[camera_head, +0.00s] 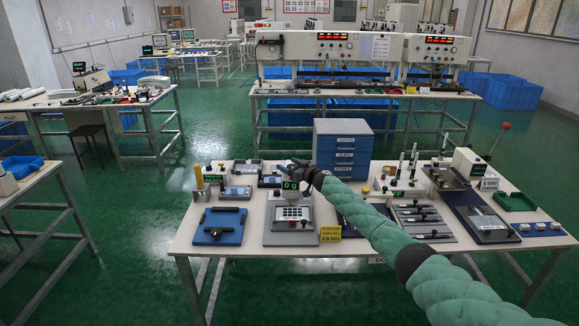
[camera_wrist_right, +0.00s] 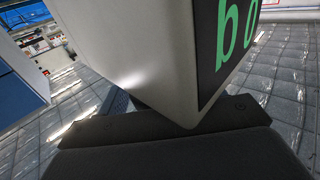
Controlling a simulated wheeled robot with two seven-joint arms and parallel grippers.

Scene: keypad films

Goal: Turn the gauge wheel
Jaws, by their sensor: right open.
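My right gripper (camera_head: 298,172) is open at the middle of the front table, behind and above a small display box (camera_head: 290,187) with green figures. In the right wrist view the white display box (camera_wrist_right: 125,50) is very close, in front of the dark gripper body (camera_wrist_right: 160,140), and its green figures appear upside down. I cannot tell whether they touch. No gauge wheel can be made out clearly. A white press-like device (camera_head: 467,161) with a red-knobbed lever (camera_head: 506,126) stands at the right. My left gripper is not in view.
The white table (camera_head: 190,240) holds a blue plate device (camera_head: 220,226), a keypad unit (camera_head: 291,222), a yellow sign (camera_head: 330,234) and a green tray (camera_head: 514,201). A blue drawer cabinet (camera_head: 343,145) stands at the back. My right arm crosses the table's right half.

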